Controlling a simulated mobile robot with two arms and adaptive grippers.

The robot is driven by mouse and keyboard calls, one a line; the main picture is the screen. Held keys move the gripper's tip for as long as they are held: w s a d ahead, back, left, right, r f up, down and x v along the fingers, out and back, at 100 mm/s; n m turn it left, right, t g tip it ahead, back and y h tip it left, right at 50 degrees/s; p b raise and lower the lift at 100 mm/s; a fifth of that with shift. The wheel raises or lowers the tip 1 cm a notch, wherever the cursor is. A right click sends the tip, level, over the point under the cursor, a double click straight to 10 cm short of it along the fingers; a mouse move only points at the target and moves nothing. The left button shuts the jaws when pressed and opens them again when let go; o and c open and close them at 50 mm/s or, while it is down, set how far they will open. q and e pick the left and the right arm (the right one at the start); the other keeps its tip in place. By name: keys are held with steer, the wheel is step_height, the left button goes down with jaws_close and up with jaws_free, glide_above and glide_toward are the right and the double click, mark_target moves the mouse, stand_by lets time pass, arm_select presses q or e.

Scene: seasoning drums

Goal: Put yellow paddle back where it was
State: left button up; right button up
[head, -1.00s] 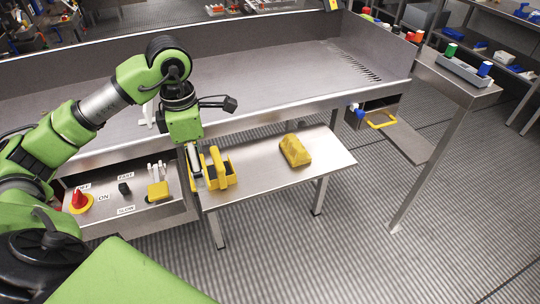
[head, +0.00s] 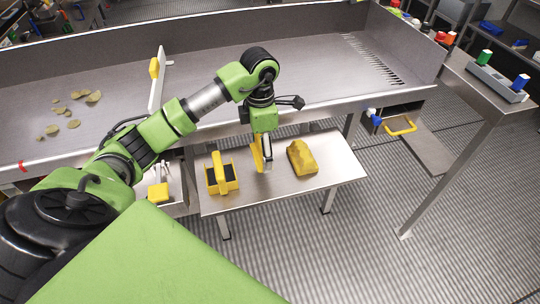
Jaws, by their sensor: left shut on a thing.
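My left gripper (head: 265,166) is above the small steel table, pointing down, between a yellow holder and a yellow block. It is shut on a thin yellow piece (head: 257,155), which looks like the yellow paddle; its shape is mostly hidden by the fingers. The yellow holder (head: 230,187) stands on the left of the small table, with dark openings and an upright yellow part in the middle. It is apart from the gripper. My right gripper is out of view.
The yellow block (head: 302,158) lies on the small table (head: 325,172), right of the gripper. A long steel trough (head: 300,85) runs behind, with several tan chips (head: 73,124) and a white upright plate (head: 157,85). The table's right end is clear.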

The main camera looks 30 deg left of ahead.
arm_select(q)
steer(key=shift+w+d+f, duration=0.2)
steer(key=shift+w+f, duration=0.2)
steer(key=shift+f, duration=0.1)
steer(key=shift+w+d+f, duration=0.15)
steer(key=shift+w+f, duration=0.25)
steer(key=shift+f, duration=0.05)
steer(key=shift+w+f, duration=0.15)
steer(key=shift+f, duration=0.1)
steer(key=f, duration=0.1)
steer(key=f+p, duration=0.1)
steer(key=f, duration=0.1)
steer(key=shift+w+d+p, duration=0.2)
steer(key=shift+p, duration=0.1)
steer(key=shift+a+f, duration=0.1)
steer(key=shift+f, duration=0.25)
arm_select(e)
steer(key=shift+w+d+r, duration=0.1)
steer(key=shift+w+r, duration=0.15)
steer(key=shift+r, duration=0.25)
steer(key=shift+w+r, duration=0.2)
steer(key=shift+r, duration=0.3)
arm_select(q)
steer(key=shift+f, duration=0.1)
steer(key=o, duration=1.3)
steer(key=shift+c, duration=0.2)
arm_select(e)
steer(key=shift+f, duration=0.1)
